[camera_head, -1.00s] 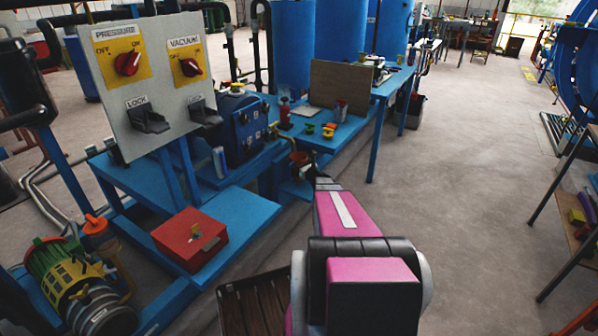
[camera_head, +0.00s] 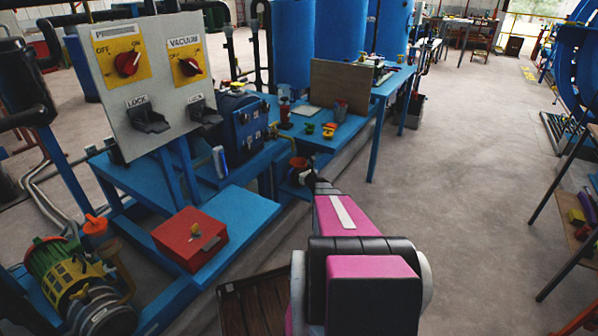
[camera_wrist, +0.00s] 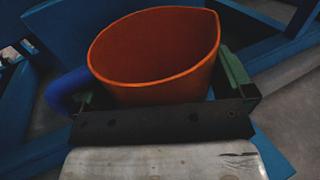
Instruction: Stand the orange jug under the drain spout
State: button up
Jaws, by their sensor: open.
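The orange jug (camera_head: 299,162) is small in the head view, standing low beside the blue bench and just beyond my gripper (camera_head: 308,178). In the wrist view, the open-topped jug (camera_wrist: 155,48) fills the middle, its pouring lip toward the upper right. A blue curved part, perhaps its handle, shows at its left. My gripper (camera_wrist: 165,88) is open, with one green finger pad on each side of the jug. Whether the pads touch it is unclear. A small brass fitting (camera_head: 273,131) on the blue vessel (camera_head: 240,125) may be the drain spout; I cannot tell surely.
The blue bench (camera_head: 345,128) carries small bottles, coloured knobs and a brown board (camera_head: 338,86). A red box (camera_head: 190,238) sits on a lower blue platform, below the switch panel (camera_head: 150,85).

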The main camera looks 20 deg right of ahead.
jog(key=v, duration=1.2)
